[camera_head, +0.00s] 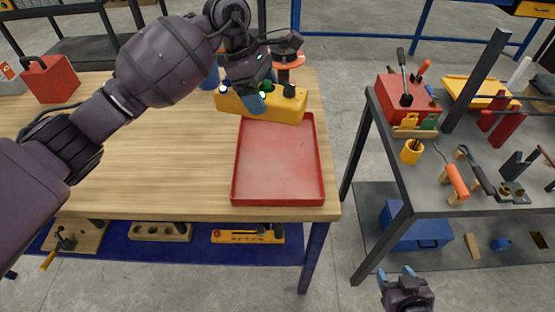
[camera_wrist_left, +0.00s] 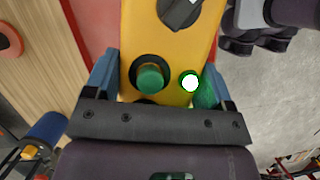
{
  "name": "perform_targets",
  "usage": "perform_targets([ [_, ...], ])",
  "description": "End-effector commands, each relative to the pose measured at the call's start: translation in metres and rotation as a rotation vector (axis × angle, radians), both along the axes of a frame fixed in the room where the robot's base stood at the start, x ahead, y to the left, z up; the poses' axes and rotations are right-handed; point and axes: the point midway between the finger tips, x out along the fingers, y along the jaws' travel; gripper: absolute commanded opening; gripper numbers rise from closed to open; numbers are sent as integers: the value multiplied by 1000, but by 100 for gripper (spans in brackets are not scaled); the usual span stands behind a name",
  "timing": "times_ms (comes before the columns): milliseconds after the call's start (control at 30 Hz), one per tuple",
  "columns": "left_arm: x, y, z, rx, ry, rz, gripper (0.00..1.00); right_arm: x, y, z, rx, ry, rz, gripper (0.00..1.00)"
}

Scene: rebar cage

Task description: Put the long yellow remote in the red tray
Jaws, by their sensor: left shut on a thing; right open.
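The long yellow remote (camera_head: 290,108) is crosswise at the far end of the red tray (camera_head: 278,165), covering part of its far rim. My left gripper (camera_head: 256,103) is shut on it, and its arm hides part of the remote. The left wrist view shows the yellow remote (camera_wrist_left: 170,50) between the two blue fingers, with a green button, a lit button and a black knob. Red tray surface (camera_wrist_left: 95,25) shows beside it. The remote's height above the tray is hard to tell. The tray's visible floor is empty. My right gripper (camera_head: 396,273) is open and empty, low beside the tables.
The wooden table (camera_head: 150,170) has bare room left of the tray. A red box (camera_head: 48,80) sits at its back left. An orange-red round object (camera_head: 288,60) stands behind the remote. A grey bench (camera_head: 470,195) with several tools stands at right, across a gap.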

Motion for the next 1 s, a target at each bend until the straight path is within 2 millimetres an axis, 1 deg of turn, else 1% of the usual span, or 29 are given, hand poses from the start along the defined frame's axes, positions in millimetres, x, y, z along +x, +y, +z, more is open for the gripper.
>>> perform_targets([
  [33, 4, -9, 4, -2, 0, 53, 39, -1, 0, -9, 0, 7, 0, 56],
  [100, 8, -18, 13, 0, 1, 127, 39, -3, 0, -14, 1, 13, 1, 56],
  [300, 13, -33, 29, 4, 2, 261, 39, -5, 0, -23, 0, 24, 0, 56],
  [367, 14, -35, 30, 5, 4, 279, 39, -6, 0, -24, 0, 26, 0, 56],
  [433, 14, -36, 25, 5, 5, 290, 39, -7, 0, -25, 0, 28, -1, 56],
  [567, 14, -36, 2, 6, 9, 291, 39, -9, -1, -26, -1, 32, -2, 56],
  [1000, 14, -36, -92, 5, 9, 291, 39, -11, -1, -32, -2, 41, -1, 56],
])
